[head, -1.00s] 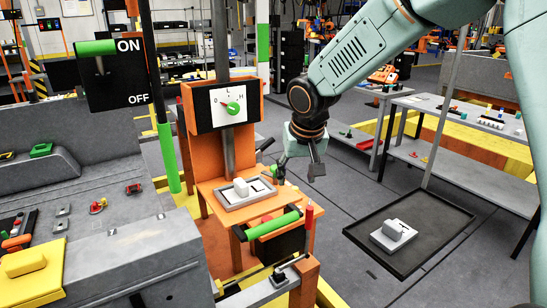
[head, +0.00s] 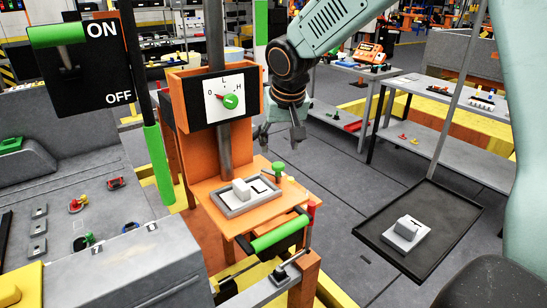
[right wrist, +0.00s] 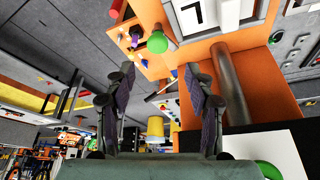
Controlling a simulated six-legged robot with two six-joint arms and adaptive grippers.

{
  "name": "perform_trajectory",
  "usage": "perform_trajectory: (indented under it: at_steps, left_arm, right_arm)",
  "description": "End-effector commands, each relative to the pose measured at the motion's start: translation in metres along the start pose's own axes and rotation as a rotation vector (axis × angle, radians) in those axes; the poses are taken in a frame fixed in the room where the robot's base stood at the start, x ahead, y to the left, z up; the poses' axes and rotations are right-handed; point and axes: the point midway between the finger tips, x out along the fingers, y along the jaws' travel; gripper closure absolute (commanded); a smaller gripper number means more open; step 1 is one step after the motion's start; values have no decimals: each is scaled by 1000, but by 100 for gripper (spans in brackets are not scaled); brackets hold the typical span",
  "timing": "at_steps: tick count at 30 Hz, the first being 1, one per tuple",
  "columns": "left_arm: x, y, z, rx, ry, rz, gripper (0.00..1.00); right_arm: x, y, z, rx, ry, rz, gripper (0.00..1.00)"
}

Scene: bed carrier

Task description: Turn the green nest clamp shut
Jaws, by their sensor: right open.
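The green nest clamp (head: 279,167) is a small round green knob on a stem. It stands at the right back corner of the grey nest (head: 226,206) on the orange shelf. A light block (head: 241,190) sits in the nest. My right gripper (head: 281,136) is open and empty, above and behind the clamp in the head view, apart from it. In the right wrist view the clamp's green knob (right wrist: 157,42) lies beyond the open fingers (right wrist: 160,105). Its exact turn angle is hard to tell. My left gripper is not in view.
A dial panel (head: 224,101) with a green knob stands on the post behind the nest. A green-handled bar (head: 280,232) is in front of the shelf. A dark tray (head: 377,250) with a grey part is at right. An ON/OFF lever (head: 57,36) is at upper left.

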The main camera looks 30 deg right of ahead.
Motion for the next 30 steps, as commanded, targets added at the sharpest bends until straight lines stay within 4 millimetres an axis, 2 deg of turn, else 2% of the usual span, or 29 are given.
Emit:
perform_trajectory:
  at_steps: [15, 20, 27, 30]
  left_arm:
    - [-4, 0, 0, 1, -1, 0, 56]
    - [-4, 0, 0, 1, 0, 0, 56]
    - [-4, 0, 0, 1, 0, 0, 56]
    - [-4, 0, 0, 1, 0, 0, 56]
  right_arm:
    - [66, 1, 4, 0, -2, 1, 46]
    - [75, 1, 4, 0, -1, 1, 46]
    - [76, 0, 2, 0, 0, 1, 46]
    - [76, 0, 1, -1, 1, 1, 53]
